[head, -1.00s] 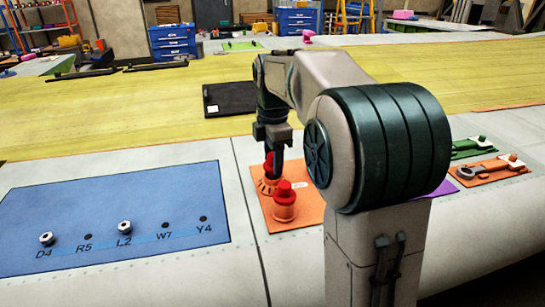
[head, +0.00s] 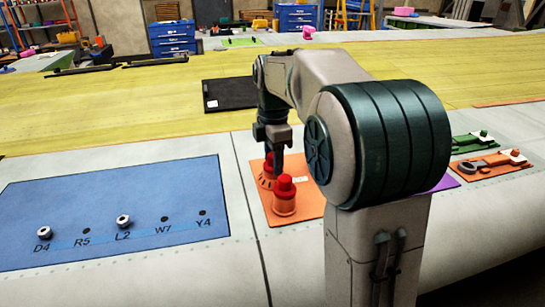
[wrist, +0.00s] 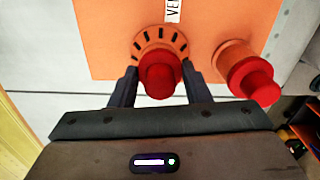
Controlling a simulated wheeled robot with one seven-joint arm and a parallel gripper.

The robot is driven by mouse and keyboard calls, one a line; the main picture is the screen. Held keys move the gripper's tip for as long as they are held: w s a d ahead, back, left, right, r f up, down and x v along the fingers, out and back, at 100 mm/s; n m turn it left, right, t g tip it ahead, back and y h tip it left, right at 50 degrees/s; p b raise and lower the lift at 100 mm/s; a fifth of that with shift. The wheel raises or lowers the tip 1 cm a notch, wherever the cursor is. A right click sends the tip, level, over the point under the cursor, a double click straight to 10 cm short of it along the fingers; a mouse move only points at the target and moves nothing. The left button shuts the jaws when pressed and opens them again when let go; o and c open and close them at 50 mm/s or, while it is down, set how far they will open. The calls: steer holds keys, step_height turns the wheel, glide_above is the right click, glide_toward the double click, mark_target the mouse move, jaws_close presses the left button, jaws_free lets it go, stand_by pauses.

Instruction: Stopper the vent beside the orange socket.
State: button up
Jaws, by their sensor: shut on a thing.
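My gripper (wrist: 160,86) is shut on a red stopper (wrist: 160,72), with one dark finger on each side of it. The stopper is over a slotted orange ring, the vent (wrist: 157,38), on the orange panel; I cannot tell whether it is seated. In the head view the held stopper (head: 268,163) and vent ring (head: 265,181) are partly hidden by my fingers. Beside the vent, a plain orange socket (head: 285,207) has a red stopper (head: 285,185) in its top. That socket (wrist: 234,57) shows right of the vent in the wrist view.
The orange panel (head: 258,205) lies on a pale wing surface, with a white label (wrist: 172,10) near the vent. A blue panel (head: 110,205) with marked holes and two bolts is at left. Green and orange tool plates (head: 495,163) lie at right, beyond my arm.

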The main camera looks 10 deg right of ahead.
steer(key=o, duration=1.1)
steer(key=shift+c, duration=0.2)
step_height(320, 180, up, 14)
steer(key=p, duration=0.1)
steer(key=shift+f, duration=0.1)
